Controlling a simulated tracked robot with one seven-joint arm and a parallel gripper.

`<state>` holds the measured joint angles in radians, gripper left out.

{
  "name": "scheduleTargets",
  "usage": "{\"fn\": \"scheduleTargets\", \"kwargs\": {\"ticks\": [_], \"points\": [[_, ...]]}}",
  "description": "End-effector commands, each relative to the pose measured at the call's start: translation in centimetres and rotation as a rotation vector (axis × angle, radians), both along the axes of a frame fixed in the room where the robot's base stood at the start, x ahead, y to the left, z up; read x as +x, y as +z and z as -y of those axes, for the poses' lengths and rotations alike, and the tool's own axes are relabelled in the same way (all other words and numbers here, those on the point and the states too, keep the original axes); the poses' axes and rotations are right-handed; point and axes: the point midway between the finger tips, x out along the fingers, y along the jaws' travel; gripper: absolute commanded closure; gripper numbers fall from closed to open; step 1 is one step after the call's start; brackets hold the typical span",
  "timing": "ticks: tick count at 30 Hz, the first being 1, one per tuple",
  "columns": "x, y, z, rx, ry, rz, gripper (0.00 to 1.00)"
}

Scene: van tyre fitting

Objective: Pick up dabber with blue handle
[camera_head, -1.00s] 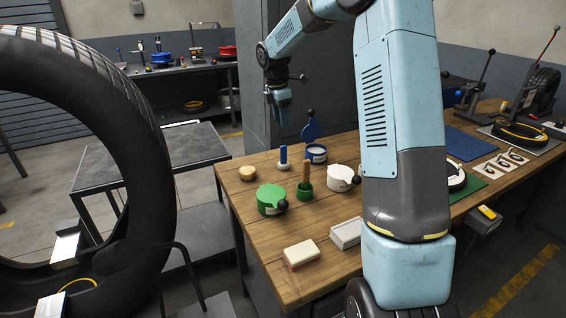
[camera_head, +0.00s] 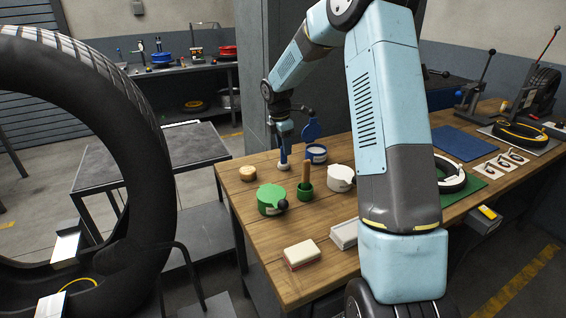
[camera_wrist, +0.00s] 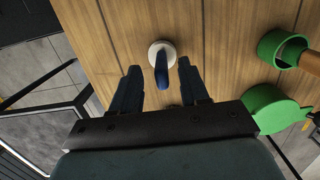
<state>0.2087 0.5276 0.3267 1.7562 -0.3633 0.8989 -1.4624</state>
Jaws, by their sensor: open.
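The dabber has a blue handle (camera_head: 283,154) and a round white base. It stands upright on the wooden bench, at its far left part in the head view. In the wrist view, its blue handle (camera_wrist: 161,72) points toward the camera and its white base (camera_wrist: 153,50) rests on the wood. My gripper (camera_head: 284,140) is directly above the dabber, pointing down. In the wrist view my gripper (camera_wrist: 159,68) is open, with one finger on each side of the handle. I cannot tell exactly how far down the handle the fingers reach.
A round wooden piece (camera_head: 248,174) stands to the left.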

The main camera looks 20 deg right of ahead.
Motion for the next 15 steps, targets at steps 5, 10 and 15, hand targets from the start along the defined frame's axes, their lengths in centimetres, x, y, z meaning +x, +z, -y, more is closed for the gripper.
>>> {"fn": "scheduleTargets", "kwargs": {"ticks": [5, 10, 15], "points": [[-0.2, -2.6, 0.1, -0.001, 0.001, -0.003, 0.55], [-0.1, -3.5, 0.2, 0.000, 0.000, -0.001, 0.55], [-0.1, -3.5, 0.2, 0.000, -0.001, 0.000, 0.56]]}}
